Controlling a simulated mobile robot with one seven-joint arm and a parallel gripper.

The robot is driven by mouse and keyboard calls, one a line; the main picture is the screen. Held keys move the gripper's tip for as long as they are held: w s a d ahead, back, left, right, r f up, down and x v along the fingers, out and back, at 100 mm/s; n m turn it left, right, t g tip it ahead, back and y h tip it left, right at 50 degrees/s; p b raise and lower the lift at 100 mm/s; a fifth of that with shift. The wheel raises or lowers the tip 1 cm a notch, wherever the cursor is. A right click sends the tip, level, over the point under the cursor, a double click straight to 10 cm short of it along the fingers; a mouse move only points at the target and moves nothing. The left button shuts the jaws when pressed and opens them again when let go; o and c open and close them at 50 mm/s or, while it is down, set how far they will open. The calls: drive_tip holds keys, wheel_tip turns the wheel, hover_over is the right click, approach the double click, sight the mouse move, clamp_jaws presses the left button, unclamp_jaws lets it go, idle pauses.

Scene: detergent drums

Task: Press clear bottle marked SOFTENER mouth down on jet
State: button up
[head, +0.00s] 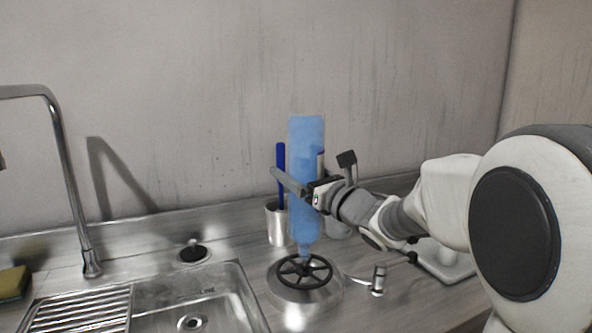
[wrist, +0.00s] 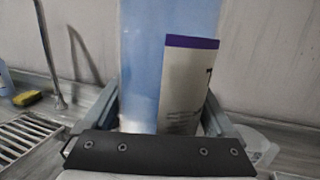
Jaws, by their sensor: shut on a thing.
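The clear bottle (head: 305,150) with blue liquid is upside down and close to vertical, its neck pointing down. My gripper (head: 295,188) is shut on its middle from the right. In the wrist view the bottle (wrist: 140,65) stands between the fingers, with a white label (wrist: 187,90) with a purple band; its word is mostly out of sight. The jet's round steel base with a black spoked wheel (head: 322,270) is directly below. The bottle's mouth is at the wheel's centre; I cannot tell whether it presses down on it.
A metal cup (head: 277,226) with a blue-handled brush stands behind the jet. A small steel valve (head: 378,281) sits right of it. The sink (head: 225,290), tall faucet (head: 62,170) and yellow sponge (head: 13,283) are at left. A black knob (head: 194,252) stands behind the sink.

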drive_tip(key=shift+f+b, duration=2.15)
drive_tip(key=shift+b, duration=0.8)
idle(0.4)
drive_tip(key=shift+r, duration=0.15)
idle(1.0)
drive_tip(key=shift+r+p, duration=0.65)
drive_tip(key=shift+r, duration=1.6)
drive_tip(key=shift+r+p, duration=1)
drive_tip(key=shift+r, duration=1.55)
drive_tip(key=shift+d, duration=0.1)
